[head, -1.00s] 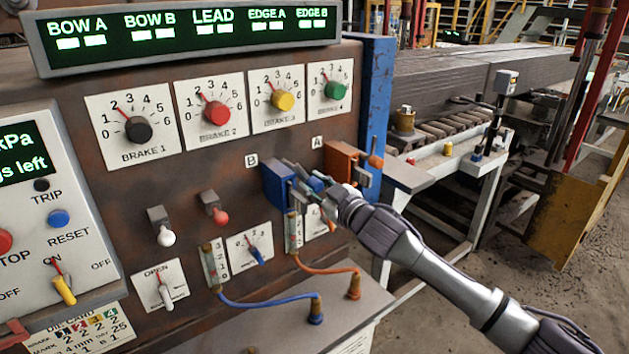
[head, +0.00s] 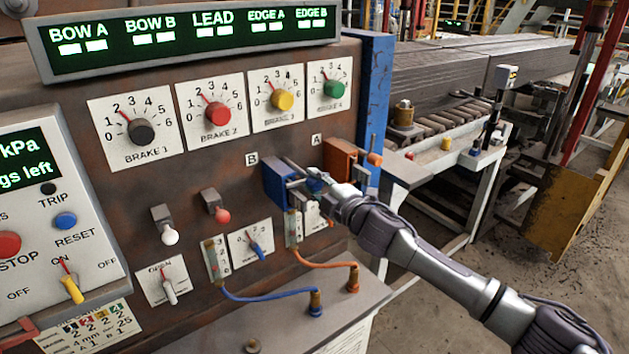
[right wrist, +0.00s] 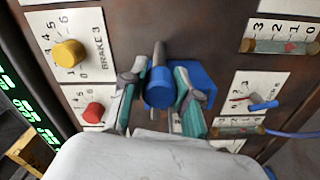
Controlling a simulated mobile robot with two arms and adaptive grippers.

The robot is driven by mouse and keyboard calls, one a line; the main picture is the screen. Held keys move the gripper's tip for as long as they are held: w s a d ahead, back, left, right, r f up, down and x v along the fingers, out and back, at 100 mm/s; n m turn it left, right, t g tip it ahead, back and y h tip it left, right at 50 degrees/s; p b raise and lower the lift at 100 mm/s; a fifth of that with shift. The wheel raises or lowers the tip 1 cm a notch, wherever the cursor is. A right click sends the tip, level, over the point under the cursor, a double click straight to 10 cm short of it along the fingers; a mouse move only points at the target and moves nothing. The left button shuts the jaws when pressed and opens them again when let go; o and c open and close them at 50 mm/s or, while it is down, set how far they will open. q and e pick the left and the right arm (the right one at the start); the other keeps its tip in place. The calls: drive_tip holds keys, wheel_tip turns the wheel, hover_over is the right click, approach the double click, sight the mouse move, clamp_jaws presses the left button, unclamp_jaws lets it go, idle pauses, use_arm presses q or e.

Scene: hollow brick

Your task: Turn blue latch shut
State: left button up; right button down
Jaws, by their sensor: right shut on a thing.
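The blue latch marked B has a blue block (head: 276,184) on the brown panel, left of the orange latch (head: 341,157) marked A. Its blue knob (right wrist: 159,88) shows in the right wrist view, on a grey bar (right wrist: 160,50) in front of the blue block (right wrist: 202,84). My right gripper (head: 312,183) is at the blue latch; the wrist view shows its two fingers (right wrist: 156,95) on either side of the knob, shut on it. In the head view the fingers hide most of the knob. My left gripper is not in view.
Brake dials (head: 217,113) sit above the latches. Gauge tubes (head: 294,228) and blue and orange hoses (head: 322,262) lie just below. A blue post (head: 374,105) stands at the panel's right edge. Open floor lies at the right.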

drive_tip(key=shift+n, duration=0.5)
drive_tip(key=c, duration=1.1)
unclamp_jaws()
drive_tip(key=shift+c, duration=0.2)
drive_tip(key=v, duration=1.2)
